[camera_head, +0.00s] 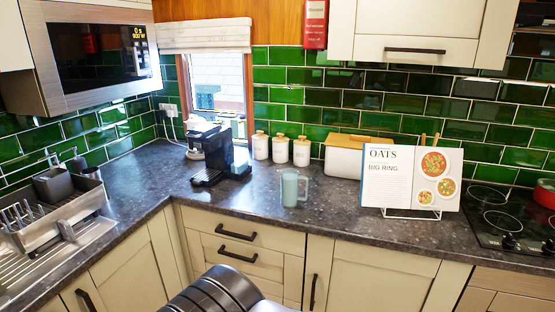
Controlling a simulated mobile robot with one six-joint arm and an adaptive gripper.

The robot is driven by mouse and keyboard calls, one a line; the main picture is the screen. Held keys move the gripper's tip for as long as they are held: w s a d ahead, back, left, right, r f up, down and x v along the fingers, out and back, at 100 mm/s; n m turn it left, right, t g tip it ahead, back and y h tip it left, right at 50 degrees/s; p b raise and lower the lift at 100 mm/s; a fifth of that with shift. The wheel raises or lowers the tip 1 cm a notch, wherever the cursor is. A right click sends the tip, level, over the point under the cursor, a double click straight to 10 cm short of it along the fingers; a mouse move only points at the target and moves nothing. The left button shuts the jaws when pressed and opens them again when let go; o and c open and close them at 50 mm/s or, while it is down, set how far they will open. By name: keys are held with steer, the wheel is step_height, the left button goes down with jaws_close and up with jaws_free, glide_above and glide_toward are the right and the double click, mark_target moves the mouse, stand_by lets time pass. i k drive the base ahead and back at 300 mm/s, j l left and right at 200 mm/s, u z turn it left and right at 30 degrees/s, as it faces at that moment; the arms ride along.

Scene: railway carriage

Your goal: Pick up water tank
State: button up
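A dark ribbed part of my arm shows at the bottom centre, below the worktop edge. My gripper is not in view.
Three white canisters (281,149) and a white bread bin (345,158) stand behind the container. A cookbook on a stand (411,176) is to its right, a hob (510,215) farther right. A dish rack (60,210) is at left. Worktop around the container is clear.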

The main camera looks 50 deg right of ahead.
mark_target(238, 151)
steer(key=z, duration=1.4)
steer(key=i+j+z, duration=0.1)
steer(key=i+j, duration=0.2)
steer(key=i, duration=0.15)
